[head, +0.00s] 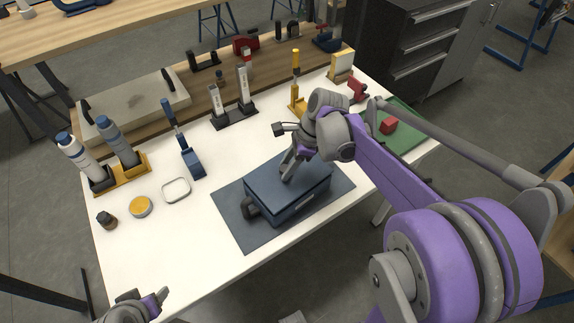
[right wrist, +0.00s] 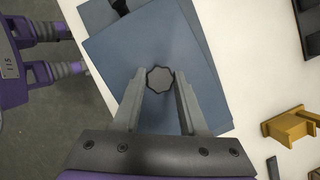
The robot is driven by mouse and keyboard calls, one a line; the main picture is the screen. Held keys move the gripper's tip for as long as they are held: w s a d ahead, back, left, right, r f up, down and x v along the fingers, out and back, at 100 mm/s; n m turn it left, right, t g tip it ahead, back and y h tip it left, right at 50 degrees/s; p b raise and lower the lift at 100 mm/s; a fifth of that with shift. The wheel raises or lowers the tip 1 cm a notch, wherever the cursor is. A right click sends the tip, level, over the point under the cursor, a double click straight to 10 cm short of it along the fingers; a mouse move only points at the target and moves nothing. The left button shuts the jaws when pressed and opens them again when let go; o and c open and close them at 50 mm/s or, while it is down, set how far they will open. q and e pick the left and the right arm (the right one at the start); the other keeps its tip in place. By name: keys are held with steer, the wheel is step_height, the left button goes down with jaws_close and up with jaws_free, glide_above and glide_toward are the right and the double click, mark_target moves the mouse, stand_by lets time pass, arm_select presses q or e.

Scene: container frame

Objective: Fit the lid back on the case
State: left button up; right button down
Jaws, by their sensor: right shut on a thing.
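The dark blue case (head: 300,207) stands on a grey-blue mat (head: 234,228), its dark handle (head: 249,208) facing the left front. Its flat blue lid (head: 262,180) lies over the case top, roughly lined up with it; I cannot tell whether it is fully seated. My right gripper (head: 288,173) reaches down onto the lid. In the right wrist view its fingers (right wrist: 160,84) are shut on the grey scalloped knob (right wrist: 160,78) in the middle of the lid (right wrist: 127,50). My left gripper (head: 158,298) is partly in view at the bottom left, away from the case.
Left of the mat lie a square ring (head: 176,190), a round yellow-topped tin (head: 140,207) and a small brown jar (head: 107,220). Bottles in a yellow rack (head: 125,178) and tool stands line the back. A green mat with a red block (head: 389,126) is at right. The front left table is clear.

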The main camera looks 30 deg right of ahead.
steer(key=shift+f+b, duration=0.5)
steer(key=shift+f, duration=0.25)
steer(key=shift+c, duration=1.8)
jaws_free()
steer(key=v, duration=1.1)
steer(key=shift+p, duration=0.35)
steer(key=shift+a, duration=0.1)
steer(key=s+a+f+n+t+h, duration=0.1)
steer(key=s+a+f+n, duration=0.4)
steer(key=n, duration=0.6)
steer(key=s+a+f+n+t+h, duration=0.2)
steer(key=s+a+f+n, duration=0.3)
steer(key=s+n, duration=0.3)
steer(key=n+h, duration=0.1)
steer(key=n, duration=0.2)
steer(key=shift+s+n+t, duration=0.2)
steer(key=shift+n+t, duration=0.1)
